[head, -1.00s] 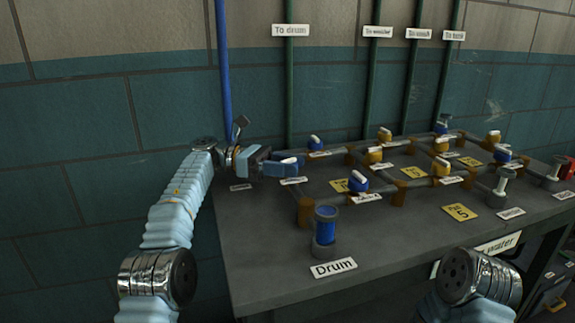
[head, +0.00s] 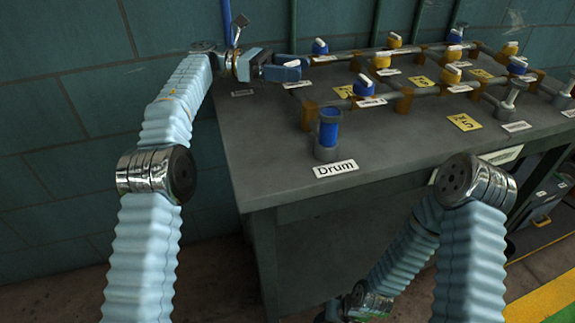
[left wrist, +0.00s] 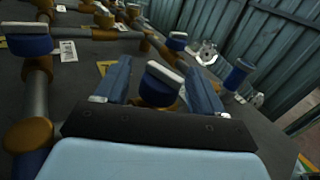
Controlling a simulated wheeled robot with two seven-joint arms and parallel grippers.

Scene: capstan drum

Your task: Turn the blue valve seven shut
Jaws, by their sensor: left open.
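Several blue valves with white handles stand on the pipework on the grey bench; I cannot read which label says seven. My left gripper (head: 288,71) is at the left end of the pipes, by a blue valve whose white handle (head: 292,64) shows just above the fingers. In the left wrist view this blue valve (left wrist: 158,92) stands between the two spread blue fingers of the gripper (left wrist: 157,68), with a visible gap on each side. The gripper is open and holds nothing.
A blue cylinder (head: 328,130) labelled "Drum" stands at the bench front. Blue valves (head: 365,86) and yellow valves (head: 382,60) line the pipes. Yellow number tags (head: 463,122) lie on the bench (head: 262,165). The bench's front left is clear.

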